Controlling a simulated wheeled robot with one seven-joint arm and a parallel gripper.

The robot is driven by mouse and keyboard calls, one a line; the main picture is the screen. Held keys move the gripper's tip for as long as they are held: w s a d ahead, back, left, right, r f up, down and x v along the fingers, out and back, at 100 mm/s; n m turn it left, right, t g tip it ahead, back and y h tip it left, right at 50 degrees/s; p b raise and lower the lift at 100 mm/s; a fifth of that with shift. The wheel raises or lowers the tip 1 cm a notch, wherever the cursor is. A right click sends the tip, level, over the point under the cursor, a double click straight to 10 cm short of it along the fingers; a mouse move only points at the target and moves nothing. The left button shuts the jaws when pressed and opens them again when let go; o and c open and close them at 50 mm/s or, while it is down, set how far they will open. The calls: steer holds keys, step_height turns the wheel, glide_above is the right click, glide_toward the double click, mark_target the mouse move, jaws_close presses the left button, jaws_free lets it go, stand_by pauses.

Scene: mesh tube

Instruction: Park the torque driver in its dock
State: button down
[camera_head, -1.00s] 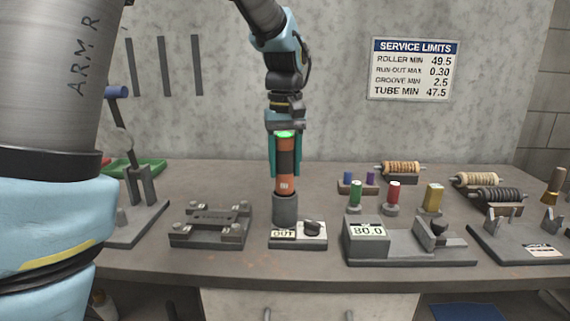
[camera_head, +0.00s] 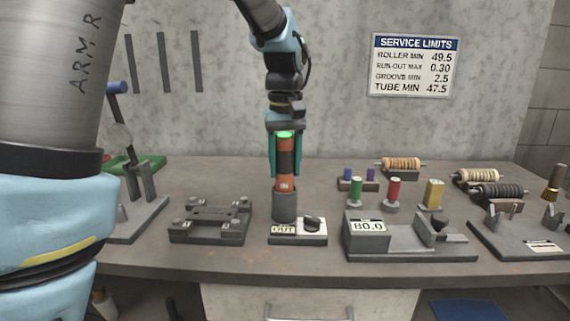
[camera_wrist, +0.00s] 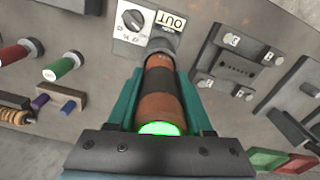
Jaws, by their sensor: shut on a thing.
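The torque driver (camera_head: 286,180) is an orange and black cylinder with a glowing green top. It stands upright in the head view, its lower end at the grey cylindrical dock (camera_head: 285,207). Whether it is fully seated cannot be told. The wrist view shows the driver (camera_wrist: 160,95) between the fingers, pointing at the dock (camera_wrist: 163,45).
A grey fixture plate (camera_head: 210,220) lies left of the dock. Rollers lie at the back right.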

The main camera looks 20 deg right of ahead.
mark_target(285, 136)
steer(key=shift+f, duration=0.5)
stand_by(0.4)
steer(key=shift+c, duration=1.1)
jaws_free()
step_height(285, 136, up, 11)
steer(key=shift+s+f+b, duration=0.1)
steer(key=shift+b, duration=0.5)
